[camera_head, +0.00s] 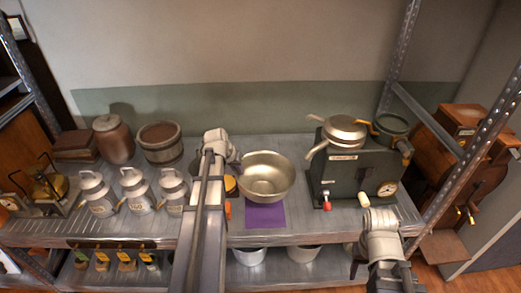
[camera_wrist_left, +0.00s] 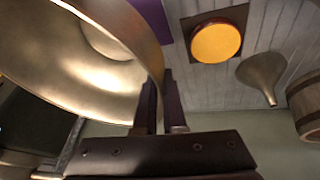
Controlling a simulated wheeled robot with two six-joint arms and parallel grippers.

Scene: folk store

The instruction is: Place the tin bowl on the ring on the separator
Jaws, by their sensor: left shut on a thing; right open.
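The tin bowl (camera_head: 265,178) is a wide, shiny metal bowl, over or on a purple mat (camera_head: 265,215); I cannot tell whether it touches it. My left gripper (camera_head: 234,168) is shut on the bowl's left rim. In the left wrist view, the fingers (camera_wrist_left: 160,98) pinch the rim of the bowl (camera_wrist_left: 100,55). The separator (camera_head: 350,172) is a dark green machine to the right, with a spouted metal pan on top. A greenish ring-like holder (camera_head: 391,124) with yellow fittings is at its upper right. My right gripper (camera_head: 393,280) is low at the front right, open and empty.
Milk cans (camera_head: 134,190), a brown jar (camera_head: 113,140) and a wooden bucket (camera_head: 160,142) stand left. A metal funnel (camera_wrist_left: 262,75) and a round yellow thing (camera_wrist_left: 216,42) are near the bowl. A shelf post (camera_head: 463,165) stands right of the separator.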

